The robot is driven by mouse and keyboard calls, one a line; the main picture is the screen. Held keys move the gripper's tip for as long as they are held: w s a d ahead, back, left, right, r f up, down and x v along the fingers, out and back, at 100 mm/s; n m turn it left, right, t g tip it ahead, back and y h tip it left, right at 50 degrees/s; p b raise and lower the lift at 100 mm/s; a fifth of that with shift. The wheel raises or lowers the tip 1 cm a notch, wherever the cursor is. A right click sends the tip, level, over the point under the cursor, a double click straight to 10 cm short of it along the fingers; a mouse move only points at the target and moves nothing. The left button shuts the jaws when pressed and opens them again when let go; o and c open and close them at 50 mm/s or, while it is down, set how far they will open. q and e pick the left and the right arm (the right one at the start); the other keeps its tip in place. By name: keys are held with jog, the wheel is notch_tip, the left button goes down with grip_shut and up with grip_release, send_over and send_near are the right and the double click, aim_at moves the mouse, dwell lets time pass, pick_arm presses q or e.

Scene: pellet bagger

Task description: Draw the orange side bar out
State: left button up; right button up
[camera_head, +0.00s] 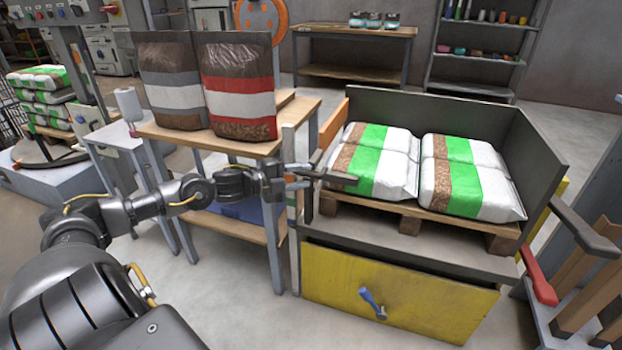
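The orange side bar (333,124) runs along the left edge of the dark-walled pallet station, sloping down toward me. Its near lower end is partly hidden by my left gripper. My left gripper (325,173) reaches in from the left, its fingers pointing right at the station's front left corner, just below the bar's near end. The fingers look spread apart, with nothing seen held between them. I cannot tell whether they touch the bar.
Bags with green stripes (380,163) lie on a wooden pallet (410,222) in the station. Below is a yellow front panel (400,290) with a blue handle (372,303). A red handle (538,276) is at right. A table (285,135) with two bags stands left of the station.

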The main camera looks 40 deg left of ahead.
aim_at(311, 175)
pick_arm(q)
jog(key=shift+x, duration=1.65)
jog(key=shift+c, duration=0.4)
grip_shut()
